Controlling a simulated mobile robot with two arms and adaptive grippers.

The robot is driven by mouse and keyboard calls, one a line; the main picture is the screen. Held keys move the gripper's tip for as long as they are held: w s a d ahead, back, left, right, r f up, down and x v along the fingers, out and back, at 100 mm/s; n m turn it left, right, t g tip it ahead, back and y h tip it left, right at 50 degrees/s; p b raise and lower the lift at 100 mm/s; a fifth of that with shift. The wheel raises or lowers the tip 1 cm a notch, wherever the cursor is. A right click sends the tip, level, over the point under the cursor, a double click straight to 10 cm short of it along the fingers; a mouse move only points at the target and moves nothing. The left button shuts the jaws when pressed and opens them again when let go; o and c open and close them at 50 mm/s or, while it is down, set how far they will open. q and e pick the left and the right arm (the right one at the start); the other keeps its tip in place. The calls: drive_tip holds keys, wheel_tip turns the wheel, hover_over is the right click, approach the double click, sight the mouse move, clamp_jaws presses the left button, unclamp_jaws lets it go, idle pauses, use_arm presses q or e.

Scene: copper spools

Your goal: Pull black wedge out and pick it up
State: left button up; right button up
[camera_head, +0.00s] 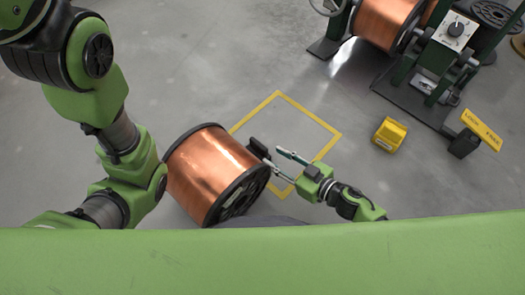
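A black wedge (258,147) lies on the floor against the right side of a large copper spool (210,168) with black flanges. My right gripper (272,156) reaches in from the lower right. Its two fingers are spread apart, with their tips at the wedge's near right end. I cannot tell whether they touch it. My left arm comes down on the left, beside the spool, and its gripper is not in view.
A yellow square outline (322,128) is taped on the floor, mostly empty inside. A yellow block (389,134) and a yellow sign (481,130) on a black base stand to the right. A green machine (436,62) holding another copper spool (385,20) stands at upper right.

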sight(259, 148)
drive_tip(key=b+x, duration=0.3)
drive_tip(key=x, duration=0.5)
drive_tip(key=shift+w+a+f, duration=0.1)
drive_tip(key=shift+w+f, duration=0.05)
clamp_jaws()
